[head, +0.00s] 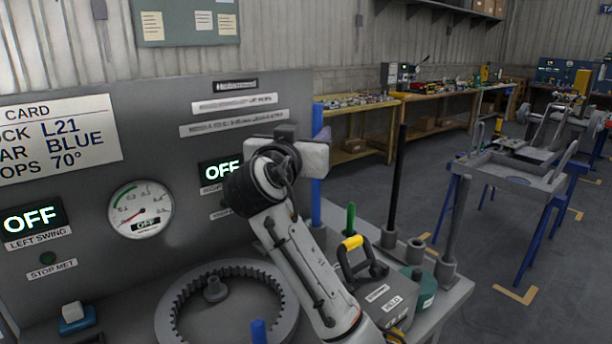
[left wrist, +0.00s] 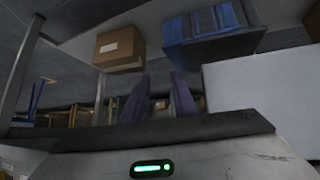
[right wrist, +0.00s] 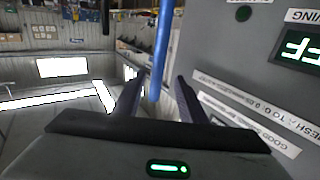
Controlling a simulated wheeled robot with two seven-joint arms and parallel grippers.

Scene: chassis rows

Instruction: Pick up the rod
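A blue rod (head: 316,165) stands upright on the bench beside the grey panel in the head view. My right gripper (head: 308,156) is across its upper part there, and its fingers are hard to make out. In the right wrist view, turned upside down, the blue rod (right wrist: 162,50) runs in between the two open fingers of the gripper (right wrist: 161,80), with a gap on each side. A black rod (head: 397,180) and a grey rod (head: 461,205) stand upright further right. My left gripper (left wrist: 159,88) is open and empty, below a shelf, and outside the head view.
The panel has a card (head: 60,138) reading "BLUE" and a gauge (head: 140,210). A cardboard box (left wrist: 120,48) and a blue crate (left wrist: 212,38) show near the left gripper.

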